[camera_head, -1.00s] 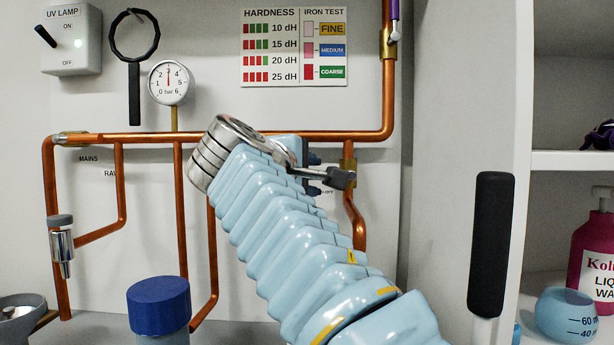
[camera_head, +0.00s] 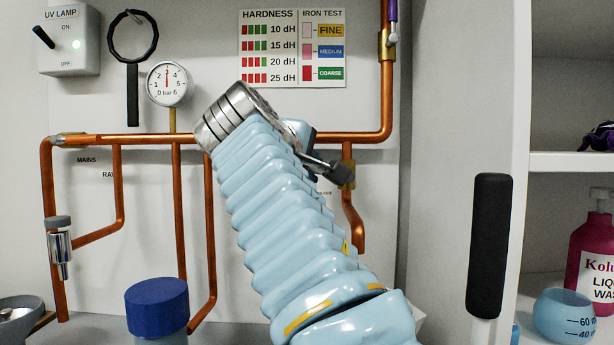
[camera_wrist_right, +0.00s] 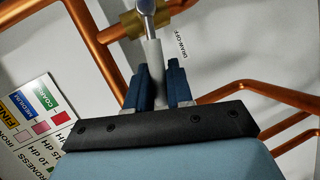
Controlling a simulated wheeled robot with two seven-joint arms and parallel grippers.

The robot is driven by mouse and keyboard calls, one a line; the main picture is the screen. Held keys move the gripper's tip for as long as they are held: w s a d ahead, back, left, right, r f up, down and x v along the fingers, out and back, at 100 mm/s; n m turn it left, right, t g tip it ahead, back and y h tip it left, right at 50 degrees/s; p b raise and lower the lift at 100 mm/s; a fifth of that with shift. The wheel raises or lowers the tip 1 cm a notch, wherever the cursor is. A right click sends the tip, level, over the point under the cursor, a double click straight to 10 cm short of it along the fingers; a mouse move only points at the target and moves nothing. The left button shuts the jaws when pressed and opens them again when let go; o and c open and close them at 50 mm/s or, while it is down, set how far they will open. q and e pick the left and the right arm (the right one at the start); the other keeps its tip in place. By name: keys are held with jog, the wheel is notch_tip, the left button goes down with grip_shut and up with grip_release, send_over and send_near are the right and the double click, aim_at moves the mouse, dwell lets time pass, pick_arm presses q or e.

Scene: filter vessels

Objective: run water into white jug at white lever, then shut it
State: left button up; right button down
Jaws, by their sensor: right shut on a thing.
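My right gripper (camera_wrist_right: 158,72) is shut on the white lever (camera_wrist_right: 155,72); its dark blue fingers stand on either side of it in the right wrist view. The lever joins a metal stem at a brass valve (camera_wrist_right: 130,25) beside a "DRAW-OFF" label. In the head view my forearm and wrist hide the lever and most of the gripper. The copper draw-off spout (camera_head: 353,220) shows just right of my arm, its end pointing down. I cannot make out the white jug; a pale sliver (camera_head: 418,322) behind my arm is too hidden to name. My left gripper is out of view.
A blue-capped vessel (camera_head: 157,308) stands at the lower middle left. Copper pipes (camera_head: 250,137) run along the wall, with a pressure gauge (camera_head: 169,84) above. A black handle (camera_head: 490,245) stands upright at right. A pink bottle (camera_head: 594,255) and a round flask (camera_head: 564,314) are on the shelf.

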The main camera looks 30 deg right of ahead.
jog(key=shift+s+d+r+m+y, duration=0.15)
jog(key=shift+d+r+m+y, duration=0.1)
jog(key=shift+r+m+y, duration=0.7)
jog(key=shift+f+h, duration=0.15)
jog(key=shift+h, duration=0.1)
jog(key=c, duration=1.1)
grip_release()
jog(key=v, duration=0.7)
jog(key=shift+s, duration=0.25)
jog(key=shift+a, duration=0.15)
